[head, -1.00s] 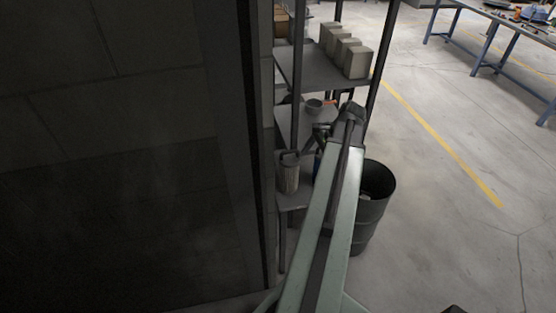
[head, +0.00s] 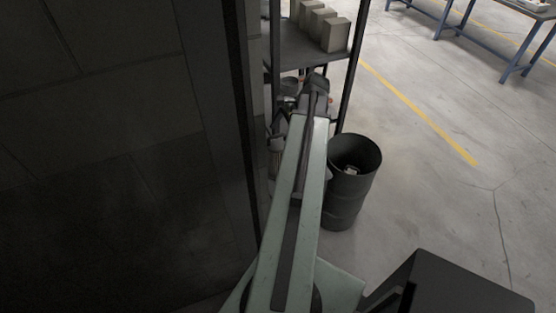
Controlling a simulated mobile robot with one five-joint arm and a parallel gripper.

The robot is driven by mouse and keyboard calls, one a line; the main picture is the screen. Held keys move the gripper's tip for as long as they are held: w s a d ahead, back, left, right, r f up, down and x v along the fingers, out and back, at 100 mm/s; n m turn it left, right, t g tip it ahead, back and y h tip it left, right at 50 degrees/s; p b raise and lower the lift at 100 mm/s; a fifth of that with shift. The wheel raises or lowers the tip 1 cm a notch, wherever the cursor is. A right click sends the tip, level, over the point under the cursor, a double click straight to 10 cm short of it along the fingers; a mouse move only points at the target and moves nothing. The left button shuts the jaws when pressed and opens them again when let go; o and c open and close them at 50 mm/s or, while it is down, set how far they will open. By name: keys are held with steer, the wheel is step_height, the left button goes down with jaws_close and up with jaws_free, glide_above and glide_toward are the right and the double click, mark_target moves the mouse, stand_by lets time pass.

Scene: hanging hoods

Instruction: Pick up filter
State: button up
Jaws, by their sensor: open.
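The filter (head: 275,160) looks like a ribbed grey cylinder with a darker top. It stands upright on a lower level of the shelf rack, just left of my arm, and its right side is partly hidden. My gripper (head: 281,118) is at the far end of my arm, in front of the rack. It appears just above the filter in the picture, small and dark. It is open, and nothing shows between its fingers. I cannot tell how far apart in depth the gripper and the filter are.
A shelf rack (head: 305,49) holds several pale boxes (head: 335,36) on its upper shelf. A dark bin (head: 347,190) stands on the floor right of my arm. A dark wall (head: 110,150) fills the left side, close to my arm.

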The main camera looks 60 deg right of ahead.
mark_target(275, 144)
steer(key=b+x, duration=0.3)
steer(key=x, duration=0.2)
steer(key=shift+r, duration=0.1)
steer(key=shift+a+r, duration=0.1)
steer(key=shift+r, duration=0.1)
steer(key=c, duration=1.5)
steer(key=shift+r, duration=0.1)
